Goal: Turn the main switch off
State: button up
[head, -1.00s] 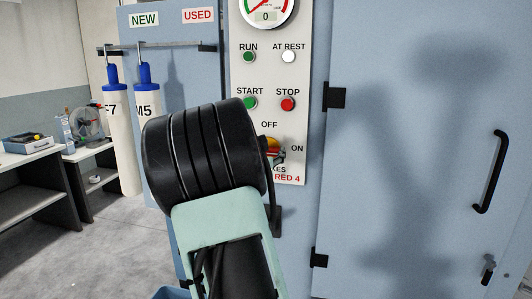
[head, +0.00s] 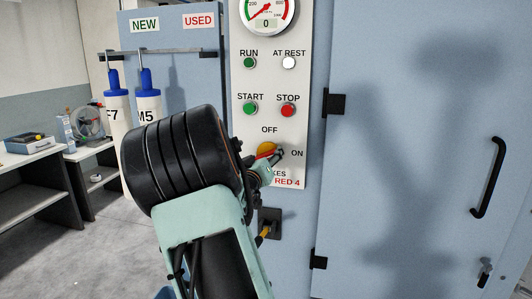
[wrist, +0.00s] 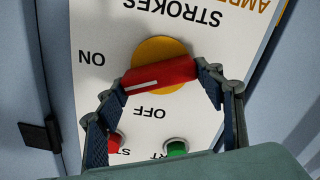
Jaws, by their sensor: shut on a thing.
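The main switch is a red bar handle (wrist: 172,72) with a white stripe, on a round yellow base (wrist: 158,48). In the wrist view, where the lettering is upside down, the striped end points between the ON mark (wrist: 91,58) and the OFF mark (wrist: 150,113). My gripper (wrist: 160,79) is shut on the handle, one finger at each end. In the head view the yellow base (head: 266,149) shows low on the white panel, and my gripper (head: 272,157) reaches it from below left. The fingers partly hide the handle there.
Above the switch are the green START button (head: 250,108), the red STOP button (head: 288,110) and a gauge (head: 265,10) reading 0. A cabinet door with a black handle (head: 487,178) is at right. Two blue-capped white cylinders (head: 148,105) hang at left.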

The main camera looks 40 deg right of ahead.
jog(key=n+p, duration=0.1)
jog(key=n, duration=0.2)
jog(key=n+p, duration=0.2)
jog(key=n, duration=0.1)
jog(key=shift+w+a+n, duration=0.15)
jog(key=shift+n, duration=0.15)
jog(key=n+p, duration=0.2)
jog(key=n, duration=0.4)
jog(key=shift+f, duration=0.15)
jog(key=o, duration=1.2)
jog(key=shift+c, duration=0.2)
jog(key=shift+a, duration=0.1)
jog(key=v, duration=1.2)
